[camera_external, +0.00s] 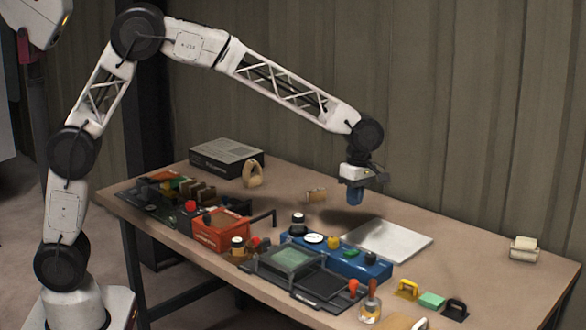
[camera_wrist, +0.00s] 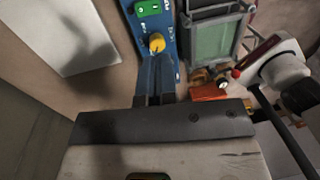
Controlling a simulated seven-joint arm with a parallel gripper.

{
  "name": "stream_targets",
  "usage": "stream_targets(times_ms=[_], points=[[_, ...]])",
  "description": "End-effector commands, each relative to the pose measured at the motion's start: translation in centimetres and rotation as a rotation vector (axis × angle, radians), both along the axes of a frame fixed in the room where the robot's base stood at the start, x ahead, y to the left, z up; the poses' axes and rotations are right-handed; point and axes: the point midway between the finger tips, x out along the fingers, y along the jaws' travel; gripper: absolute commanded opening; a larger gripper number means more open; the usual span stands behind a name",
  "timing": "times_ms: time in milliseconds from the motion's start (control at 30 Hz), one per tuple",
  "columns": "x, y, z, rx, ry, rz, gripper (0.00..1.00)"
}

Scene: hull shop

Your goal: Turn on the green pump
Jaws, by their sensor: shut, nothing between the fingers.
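A blue panel box (camera_external: 320,252) lies on the bench, with a white disc (camera_external: 314,239), a yellow knob (camera_external: 333,242) and a green control (camera_external: 350,254) on its top. In the wrist view the blue panel (camera_wrist: 129,9) shows the green control (camera_wrist: 147,8) at the top edge and the yellow knob (camera_wrist: 157,42) just beyond my fingertips. I cannot tell a pump label or the control's setting. My gripper (camera_external: 355,196) is shut and empty, pointing down above the bench, behind the blue box. It also shows in the wrist view (camera_wrist: 157,62), where its fingers hide part of the panel.
A pale flat sheet (camera_external: 388,241) lies behind the blue box. A green-screened tray (camera_external: 290,257) and an orange box (camera_external: 218,232) stand in front and left. Handled tools (camera_external: 408,289) sit at the front right. A roller (camera_external: 523,249) lies far right; bench around it is clear.

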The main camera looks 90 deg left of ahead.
Motion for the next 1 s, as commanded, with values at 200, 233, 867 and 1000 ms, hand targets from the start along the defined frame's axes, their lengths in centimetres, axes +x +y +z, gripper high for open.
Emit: stream_targets(times_ms=[200,233,867,1000], points=[[0.4,0.1,-0.3,0.0,0.005,0.019,0.0],[0.4,0.1,-0.3,0.0,0.005,0.019,0.0],[0.1,-0.1,-2.5,0.0,0.006,0.017,0.0],[-0.1,-0.3,-4.2,0.001,0.005,0.017,0.0]])
